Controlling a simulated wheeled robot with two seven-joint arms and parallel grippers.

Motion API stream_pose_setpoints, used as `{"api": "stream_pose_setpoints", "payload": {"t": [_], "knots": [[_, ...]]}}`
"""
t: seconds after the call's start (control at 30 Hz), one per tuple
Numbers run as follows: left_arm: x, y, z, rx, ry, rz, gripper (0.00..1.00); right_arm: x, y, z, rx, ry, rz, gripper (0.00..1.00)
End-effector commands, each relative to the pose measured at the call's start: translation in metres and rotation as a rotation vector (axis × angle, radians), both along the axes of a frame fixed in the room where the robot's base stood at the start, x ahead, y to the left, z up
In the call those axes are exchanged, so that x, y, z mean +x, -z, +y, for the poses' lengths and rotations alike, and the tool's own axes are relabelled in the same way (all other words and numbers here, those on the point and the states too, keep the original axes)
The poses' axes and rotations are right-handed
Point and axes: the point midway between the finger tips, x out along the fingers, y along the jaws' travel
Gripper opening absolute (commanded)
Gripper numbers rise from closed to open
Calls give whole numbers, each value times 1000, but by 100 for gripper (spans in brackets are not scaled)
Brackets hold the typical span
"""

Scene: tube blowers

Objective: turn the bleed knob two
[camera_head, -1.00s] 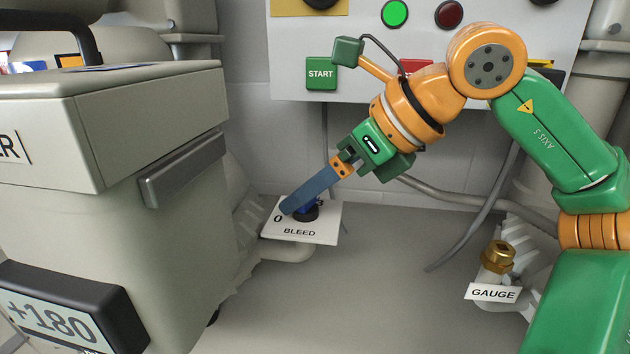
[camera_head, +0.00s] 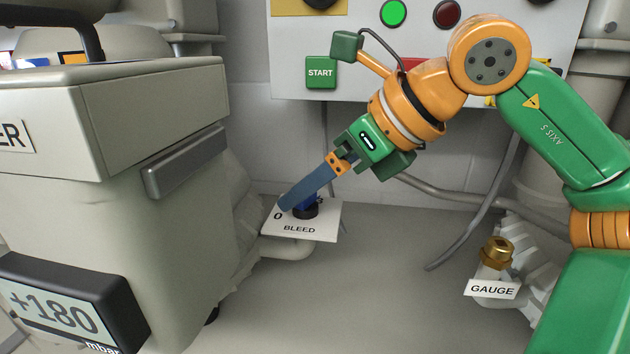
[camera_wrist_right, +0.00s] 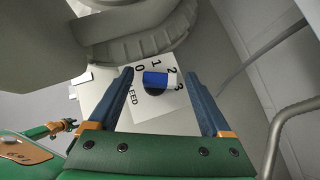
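The bleed knob (camera_head: 305,209) is a blue grip on a black round base, on a white plate (camera_head: 318,229) marked BLEED. In the right wrist view the knob (camera_wrist_right: 156,82) sits beside the printed numbers 0, 1, 2 and 3; I cannot tell exactly which number it points at. My right gripper (camera_head: 290,204) reaches down to the plate, its blue finger partly hiding the knob. In the wrist view the right gripper (camera_wrist_right: 161,73) is open, one finger on each side of the knob, with gaps showing.
A large grey machine with a display (camera_head: 62,308) reading +180 stands at left. A panel with a green START button (camera_head: 321,73) is behind. A brass fitting (camera_head: 497,252) with a GAUGE label is at right. Grey floor in front is clear.

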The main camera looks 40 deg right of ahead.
Motion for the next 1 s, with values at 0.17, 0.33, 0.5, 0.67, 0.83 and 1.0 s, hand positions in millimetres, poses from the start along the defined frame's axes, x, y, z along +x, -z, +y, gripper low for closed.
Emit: {"api": "stream_pose_setpoints", "payload": {"t": [0.17, 0.33, 0.5, 0.67, 0.83, 1.0], "knots": [[0, 0, 0, 0, 0, 0, 50, 0, 0, 0, 0, 0, 1, 82], [0, 6, 0, 0, 0, 0, 50, -19, -19, -6, -1, 4, -4, 82], [0, 5, 0, 0, 0, 0, 50, -41, -43, -13, 0, 2, -2, 82], [0, 5, 0, 0, 0, 1, 50, -48, -50, -16, 0, 0, 0, 82], [0, 5, 0, 0, 0, 1, 50, -48, -50, -16, 0, 0, 1, 82], [0, 5, 0, 0, -1, 1, 50, -48, -50, -16, 0, 0, 1, 82]]}}
